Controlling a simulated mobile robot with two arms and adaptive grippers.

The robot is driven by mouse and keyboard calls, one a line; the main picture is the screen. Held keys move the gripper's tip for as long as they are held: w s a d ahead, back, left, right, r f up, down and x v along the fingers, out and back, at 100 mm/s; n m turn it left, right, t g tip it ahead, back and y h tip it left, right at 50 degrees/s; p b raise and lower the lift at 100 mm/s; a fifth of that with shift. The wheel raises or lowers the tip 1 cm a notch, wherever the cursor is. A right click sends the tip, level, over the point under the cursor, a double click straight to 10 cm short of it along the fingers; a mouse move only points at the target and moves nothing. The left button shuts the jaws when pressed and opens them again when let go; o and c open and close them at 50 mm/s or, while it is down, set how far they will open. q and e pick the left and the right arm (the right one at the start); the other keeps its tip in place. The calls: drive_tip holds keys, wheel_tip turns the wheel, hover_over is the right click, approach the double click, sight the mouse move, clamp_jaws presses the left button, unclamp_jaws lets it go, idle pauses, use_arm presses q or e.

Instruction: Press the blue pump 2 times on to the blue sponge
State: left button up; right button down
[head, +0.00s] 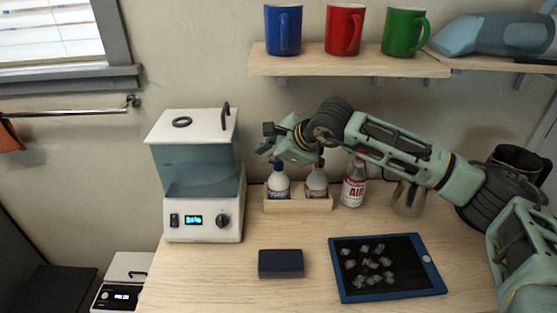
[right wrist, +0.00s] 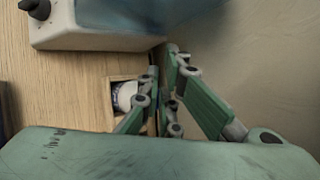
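The blue pump bottle (head: 278,185), white with a blue top, stands in a small wooden holder (head: 298,204) at the back of the counter. The dark blue sponge (head: 281,264) lies flat on the counter in front of it. My right gripper (head: 279,158) is just above the blue pump's top; I cannot tell whether it touches. In the right wrist view its fingers (right wrist: 160,75) are close together and look shut, with nothing seen between them. A white bottle (right wrist: 125,96) shows partly beside the fingers; the pump top is hidden there. My left gripper is out of view.
A second pump bottle (head: 317,183) stands right of the blue one, then a spray bottle (head: 354,186). A white machine with a tank (head: 203,215) is on the left. A blue-framed tablet (head: 345,285) lies at right. Mugs (head: 283,30) stand on a shelf above. Counter around the sponge is clear.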

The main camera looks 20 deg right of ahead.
drive_tip(key=shift+s+f, duration=0.1)
drive_tip(key=shift+f, duration=0.2)
wheel_tip(320, 180, up, 6)
drive_tip(key=p, duration=0.2)
drive_tip(key=shift+w+r, duration=0.15)
drive_tip(key=shift+w, duration=0.1)
idle(1.2)
idle(0.7)
